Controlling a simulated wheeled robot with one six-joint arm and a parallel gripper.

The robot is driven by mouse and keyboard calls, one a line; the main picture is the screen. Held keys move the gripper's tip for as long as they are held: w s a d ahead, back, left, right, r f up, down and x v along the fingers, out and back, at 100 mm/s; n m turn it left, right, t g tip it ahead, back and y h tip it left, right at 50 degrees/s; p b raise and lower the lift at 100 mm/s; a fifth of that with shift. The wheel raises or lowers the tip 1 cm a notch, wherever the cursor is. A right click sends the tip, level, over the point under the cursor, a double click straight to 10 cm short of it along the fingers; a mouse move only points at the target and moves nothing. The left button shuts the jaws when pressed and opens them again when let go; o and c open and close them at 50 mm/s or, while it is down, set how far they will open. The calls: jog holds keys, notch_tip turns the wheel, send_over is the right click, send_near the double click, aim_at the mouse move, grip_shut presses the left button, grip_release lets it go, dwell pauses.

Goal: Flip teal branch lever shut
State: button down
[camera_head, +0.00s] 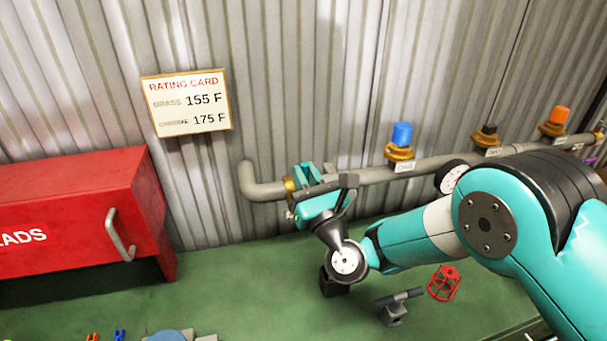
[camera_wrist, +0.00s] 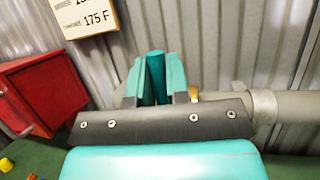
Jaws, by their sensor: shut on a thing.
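My gripper (camera_head: 312,178) is at the left end of the wall pipe, beside a brass valve fitting (camera_head: 290,187). In the wrist view my gripper (camera_wrist: 156,80) is shut on the teal branch lever (camera_wrist: 155,72), a darker teal bar upright between its two fingers. The lever's lower part and most of the valve body are hidden behind my gripper. A bit of brass (camera_wrist: 194,93) shows right of the fingers.
The grey pipe (camera_head: 370,175) runs along the corrugated wall, with blue (camera_head: 402,134), black (camera_head: 488,129) and orange (camera_head: 558,115) capped heads. A red cabinet (camera_head: 75,205) stands left. A red cage (camera_head: 444,283) and a grey part (camera_head: 396,308) lie on the green bench (camera_head: 250,285).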

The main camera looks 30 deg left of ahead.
jog(key=shift+f, duration=0.1)
jog(key=c, duration=1.1)
grip_release()
jog(key=shift+w+d, duration=0.1)
jog(key=shift+s+d+f+b, duration=0.25)
jog(key=shift+f+b, duration=0.15)
jog(key=shift+b, duration=0.75)
jog(key=b+v, duration=0.5)
jog(key=b, duration=0.4)
jog(key=b+v, duration=0.6)
jog(key=b, duration=0.3)
jog(key=b+v, duration=0.5)
jog(key=b, duration=0.4)
jog(key=shift+s+d+r, duration=0.25)
jog(key=shift+s, duration=0.05)
